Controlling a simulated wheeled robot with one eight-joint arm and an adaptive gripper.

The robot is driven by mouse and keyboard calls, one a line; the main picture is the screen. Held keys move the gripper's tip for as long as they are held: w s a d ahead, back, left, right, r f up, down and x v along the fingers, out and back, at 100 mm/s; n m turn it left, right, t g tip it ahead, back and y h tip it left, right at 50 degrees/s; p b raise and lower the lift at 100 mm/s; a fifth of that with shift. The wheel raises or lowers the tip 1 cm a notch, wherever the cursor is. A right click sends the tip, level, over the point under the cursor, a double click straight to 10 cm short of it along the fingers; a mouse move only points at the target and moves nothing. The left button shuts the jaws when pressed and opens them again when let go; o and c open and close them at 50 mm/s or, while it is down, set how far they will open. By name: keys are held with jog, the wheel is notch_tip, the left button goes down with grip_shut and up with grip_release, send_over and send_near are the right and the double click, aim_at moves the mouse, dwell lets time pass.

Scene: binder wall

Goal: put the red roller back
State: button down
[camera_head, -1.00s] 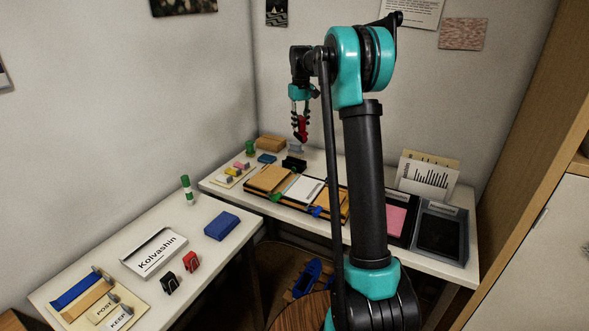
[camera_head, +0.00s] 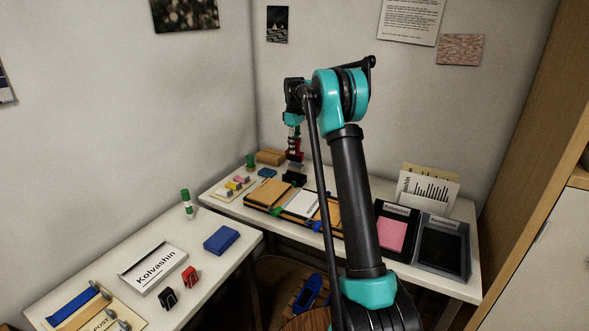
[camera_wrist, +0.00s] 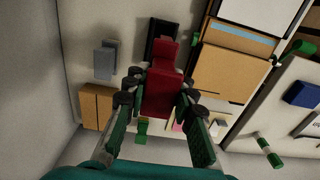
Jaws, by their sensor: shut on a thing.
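The red roller (camera_head: 295,155) is held in my gripper (camera_head: 294,145) above the far end of the back table. It hangs roughly upright in the head view, close over a small black holder (camera_head: 294,179). In the wrist view the red roller (camera_wrist: 162,92) sits between the fingers of my gripper (camera_wrist: 157,98), which are shut on it. The black holder (camera_wrist: 160,30) shows just past the roller's end, partly covered by it. I cannot tell whether the two touch.
A grey holder (camera_wrist: 104,60) stands beside the black one, with a tan block (camera_head: 270,157) near it. A green-topped object (camera_head: 250,161) and small coloured blocks are to the left. A blue block (camera_head: 221,239) lies on the left table.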

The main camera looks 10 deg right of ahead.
notch_tip(320, 180, down, 10)
jog(key=shift+r, duration=0.1)
dwell(0.4)
jog(key=c, duration=1.3)
grip_release()
jog(key=shift+f, duration=0.2)
jog(key=shift+o, duration=0.2)
